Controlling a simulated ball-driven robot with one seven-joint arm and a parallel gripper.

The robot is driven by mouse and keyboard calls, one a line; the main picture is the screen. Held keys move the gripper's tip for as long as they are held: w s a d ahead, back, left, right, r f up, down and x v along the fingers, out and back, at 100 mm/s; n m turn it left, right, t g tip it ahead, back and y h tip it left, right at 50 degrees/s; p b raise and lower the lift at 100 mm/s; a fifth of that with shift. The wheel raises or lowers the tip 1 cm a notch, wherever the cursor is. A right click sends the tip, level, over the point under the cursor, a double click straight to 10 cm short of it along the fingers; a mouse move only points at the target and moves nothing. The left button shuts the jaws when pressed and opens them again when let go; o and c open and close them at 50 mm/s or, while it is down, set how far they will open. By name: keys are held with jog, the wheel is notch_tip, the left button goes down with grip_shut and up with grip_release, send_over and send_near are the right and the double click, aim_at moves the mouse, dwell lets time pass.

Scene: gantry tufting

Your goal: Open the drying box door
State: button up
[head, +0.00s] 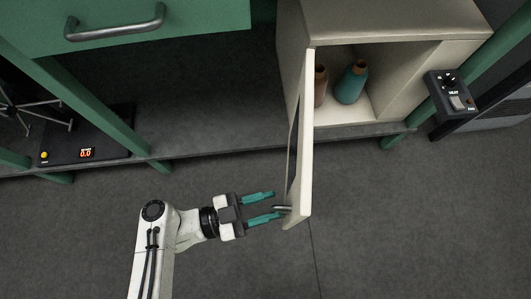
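The drying box (380,22) is a cream cabinet at the top right of the head view. Its door (303,150) stands swung wide out toward me, hinged on the box's left side, and shows nearly edge-on. The box's inside is visible. A metal handle (282,208) is near the door's lower free end, on its left face. My gripper (266,206) is to the left of the door with its two teal fingers spread apart. The lower fingertip is beside the handle; I cannot tell whether it touches. Nothing shows between the fingers.
A teal cone (352,83) and a brown one (320,86) stand inside the box. A heat control unit (452,92) is on the green post to the right. A green drawer (140,25) and a scale (85,150) are to the left. The grey floor (400,220) at lower right is clear.

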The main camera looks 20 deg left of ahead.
jog(key=shift+s, duration=0.1)
dwell(0.4)
jog(key=v, duration=1)
jog(key=shift+a, duration=0.35)
jog(key=shift+s, duration=0.2)
